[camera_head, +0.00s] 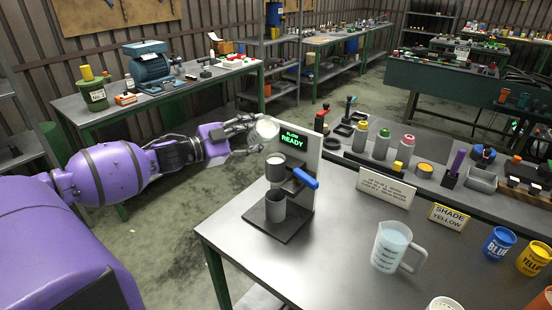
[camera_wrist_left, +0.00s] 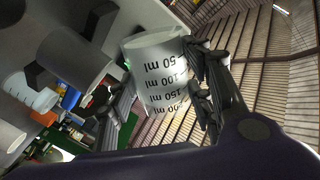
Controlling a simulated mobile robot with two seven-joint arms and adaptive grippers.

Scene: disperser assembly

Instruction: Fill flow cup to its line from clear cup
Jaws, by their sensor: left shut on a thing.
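The clear cup (camera_head: 265,130), pale with dark ml marks, is between the fingers of my left gripper (camera_head: 246,133), which is shut on it. The cup is tilted and held in the air, left of the flow stand's display. It also shows in the left wrist view (camera_wrist_left: 156,75) with its marks upside down. The flow cup (camera_head: 276,168) is a grey metal cup high on the stand, below and right of the held cup and apart from it. The flow cup's fill line and the clear cup's liquid cannot be made out. My right gripper is not in view.
The stand has a blue lever (camera_head: 305,178), a lower grey cup (camera_head: 275,206) and a display (camera_head: 293,139) reading "READY". A measuring jug (camera_head: 386,250) and blue (camera_head: 499,242) and yellow (camera_head: 535,259) tins stand to the right. The table's front middle is clear.

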